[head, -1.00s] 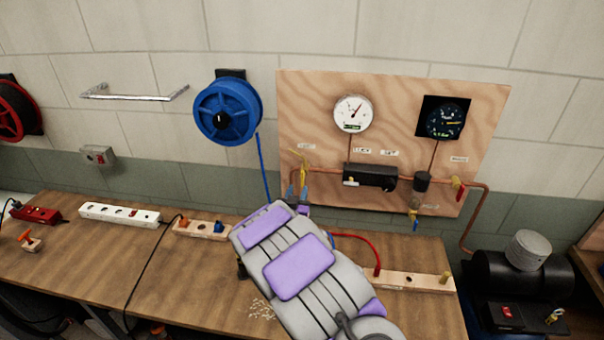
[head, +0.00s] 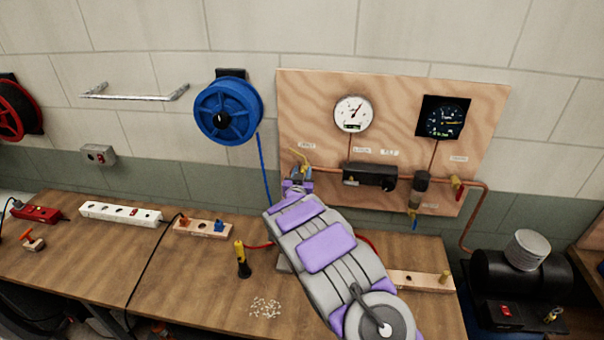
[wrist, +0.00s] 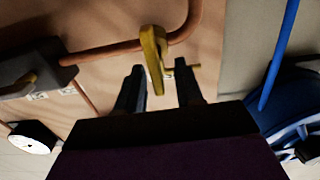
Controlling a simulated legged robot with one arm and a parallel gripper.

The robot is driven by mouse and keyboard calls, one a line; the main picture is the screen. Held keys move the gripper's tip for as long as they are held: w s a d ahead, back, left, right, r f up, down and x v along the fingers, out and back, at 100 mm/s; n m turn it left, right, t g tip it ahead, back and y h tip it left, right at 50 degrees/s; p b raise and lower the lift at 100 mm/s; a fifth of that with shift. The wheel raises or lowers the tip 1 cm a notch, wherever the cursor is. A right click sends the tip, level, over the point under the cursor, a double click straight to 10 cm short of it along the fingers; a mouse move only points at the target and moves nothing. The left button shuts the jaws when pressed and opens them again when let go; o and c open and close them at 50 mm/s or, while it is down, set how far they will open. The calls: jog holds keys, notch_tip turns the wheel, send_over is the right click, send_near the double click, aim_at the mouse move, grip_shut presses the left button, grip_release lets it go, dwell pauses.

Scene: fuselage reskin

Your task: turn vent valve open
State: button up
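A yellow valve handle (wrist: 153,52) sits on the copper pipe at the plywood panel. In the head view the yellow valve (head: 301,158) shows at the panel's lower left, partly hidden by my gripper. My gripper (wrist: 160,75) has its two dark fingers apart, with the lower end of the yellow handle between or just in front of their tips. I cannot tell whether either finger touches it. In the head view my gripper (head: 298,175) is at the valve, its fingers small and partly hidden.
The plywood panel (head: 290,110) also carries a white gauge (head: 353,114), a dark gauge (head: 443,117), a black regulator (head: 370,174) and a red-handled valve (head: 457,186). A blue hose reel (head: 228,110) hangs left of it. A wooden bench (head: 190,275) lies below.

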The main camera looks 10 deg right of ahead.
grip_shut()
jog(key=shift+a+r+n, duration=0.1)
jog(key=shift+n, duration=0.3)
jog(key=shift+w+a+f+n+p, duration=0.1)
jog(key=shift+a+f+n+p, duration=0.3)
jog(key=shift+n+p, duration=1.6)
jog(key=shift+w+a+f+n+p, duration=0.15)
jog(key=shift+a+f+n+p, duration=0.2)
jog(key=shift+n, duration=3.4)
jog(key=shift+w+a+f+n+p, duration=0.1)
jog(key=shift+a+f+n+p, duration=0.65)
jog(key=shift+n, duration=2.1)
jog(key=shift+d+r+p, duration=0.2)
jog(key=shift+d+p, duration=0.1)
jog(key=shift+d, duration=0.1)
